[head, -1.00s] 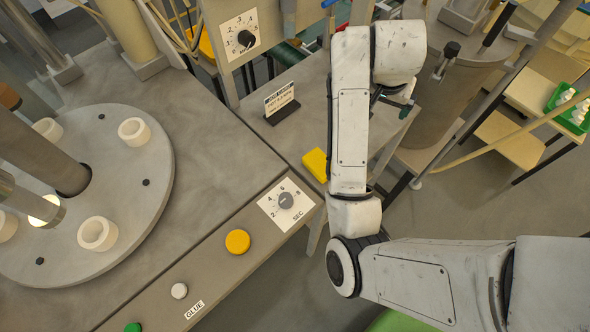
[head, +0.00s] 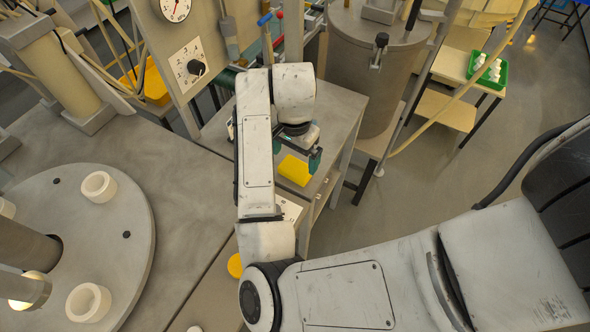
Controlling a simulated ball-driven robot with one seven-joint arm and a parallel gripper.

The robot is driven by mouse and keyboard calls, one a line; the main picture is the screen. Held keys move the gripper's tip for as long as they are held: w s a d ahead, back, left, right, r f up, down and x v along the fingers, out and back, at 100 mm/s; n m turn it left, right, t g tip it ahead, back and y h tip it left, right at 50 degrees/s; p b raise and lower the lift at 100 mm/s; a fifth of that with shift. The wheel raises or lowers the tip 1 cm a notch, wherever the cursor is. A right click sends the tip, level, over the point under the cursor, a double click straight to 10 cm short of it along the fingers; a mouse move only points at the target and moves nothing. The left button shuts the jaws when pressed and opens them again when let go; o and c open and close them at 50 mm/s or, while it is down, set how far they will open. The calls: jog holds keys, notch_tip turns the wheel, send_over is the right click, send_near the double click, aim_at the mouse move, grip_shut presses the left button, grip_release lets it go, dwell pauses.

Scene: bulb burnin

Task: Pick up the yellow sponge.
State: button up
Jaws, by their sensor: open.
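The yellow sponge (head: 295,170) lies on the small grey side table (head: 338,112), near its front edge. My gripper (head: 297,153) is open, with its dark teal fingers spread. It hangs over the table just beyond the sponge in the picture, one finger close to the sponge's right end. I cannot tell its height above the sponge or whether it touches it. My forearm covers the table's left part.
The grey machine bench with a round turntable (head: 130,210) and white rings fills the left. A dial panel (head: 188,66) stands behind. A large grey drum (head: 365,70) stands behind right. A green tray (head: 488,70) sits far right.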

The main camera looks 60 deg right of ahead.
aim_at(296, 167)
jog(key=shift+w+d+f+p, duration=0.1)
jog(key=shift+d+f+p, duration=0.1)
jog(key=shift+f, duration=0.7)
jog(key=shift+s+d+f+p, duration=0.1)
jog(key=shift+f+p, duration=0.1)
jog(key=shift+f, duration=0.65)
jog(key=shift+w+d+f+p, duration=0.1)
jog(key=shift+f+p, duration=0.1)
jog(key=shift+f, duration=0.7)
jog(key=shift+c, duration=0.4)
jog(key=c, duration=0.7)
jog(key=shift+r, duration=0.1)
jog(key=shift+r, duration=0.5)
jog(key=s+r, duration=0.8)
jog(key=s, duration=0.1)
jog(key=s+d+r, duration=0.1)
jog(key=s+r, duration=0.3)
jog(key=s, duration=0.1)
